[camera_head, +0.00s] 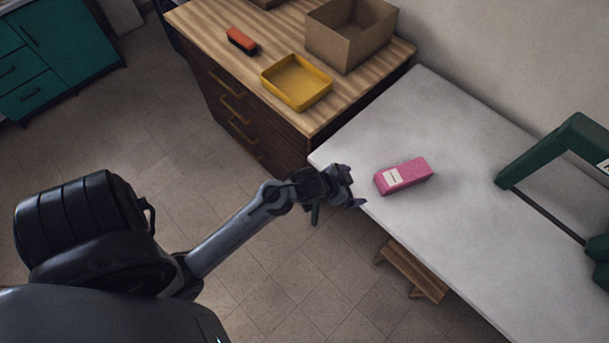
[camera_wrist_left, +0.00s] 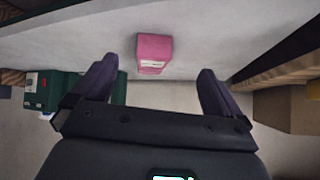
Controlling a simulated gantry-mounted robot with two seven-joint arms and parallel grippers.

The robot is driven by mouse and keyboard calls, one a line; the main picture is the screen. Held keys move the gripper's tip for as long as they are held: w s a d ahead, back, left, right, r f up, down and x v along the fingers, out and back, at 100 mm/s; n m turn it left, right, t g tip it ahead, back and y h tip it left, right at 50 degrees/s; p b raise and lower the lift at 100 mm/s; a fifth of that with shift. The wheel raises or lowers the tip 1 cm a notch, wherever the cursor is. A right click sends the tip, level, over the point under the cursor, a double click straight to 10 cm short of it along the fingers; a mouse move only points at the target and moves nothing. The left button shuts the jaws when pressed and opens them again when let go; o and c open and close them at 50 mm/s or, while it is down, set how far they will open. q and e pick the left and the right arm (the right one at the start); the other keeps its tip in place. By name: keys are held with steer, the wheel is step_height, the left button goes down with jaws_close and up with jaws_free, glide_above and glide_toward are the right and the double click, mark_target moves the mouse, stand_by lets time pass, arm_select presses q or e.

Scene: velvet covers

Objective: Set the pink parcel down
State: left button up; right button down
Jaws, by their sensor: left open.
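The pink parcel (camera_head: 408,174) lies on the pale worktop (camera_head: 470,230) near its left front edge, with a white label on its near end. My left gripper (camera_head: 358,187) is at the worktop's edge, just left of the parcel and apart from it. In the left wrist view the parcel (camera_wrist_left: 154,52) shows beyond the two spread fingers of the left gripper (camera_wrist_left: 158,80), with nothing between them. My right gripper does not show.
A green frame-shaped device (camera_head: 560,150) stands on the worktop at the right. A wooden drawer cabinet (camera_head: 240,75) adjoins at the left, bearing a yellow tray (camera_head: 297,101), an open cardboard box (camera_head: 330,45) and an orange-and-dark block (camera_head: 242,41). A wooden stool (camera_head: 412,270) is below the worktop's edge.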

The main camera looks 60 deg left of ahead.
arm_select(q)
steer(key=s+d+r+g, duration=0.1)
steer(key=s+g, duration=0.1)
steer(key=s, duration=0.7)
steer(key=s+d+r+n+g+y, duration=0.1)
steer(key=s+g, duration=0.2)
steer(key=s, duration=0.7)
steer(key=shift+s+d+r, duration=0.15)
steer(key=shift+s+r, duration=0.1)
steer(key=shift+s, duration=0.05)
steer(key=shift+r, duration=0.1)
step_height(320, 180, up, 26)
steer(key=p, duration=2.6)
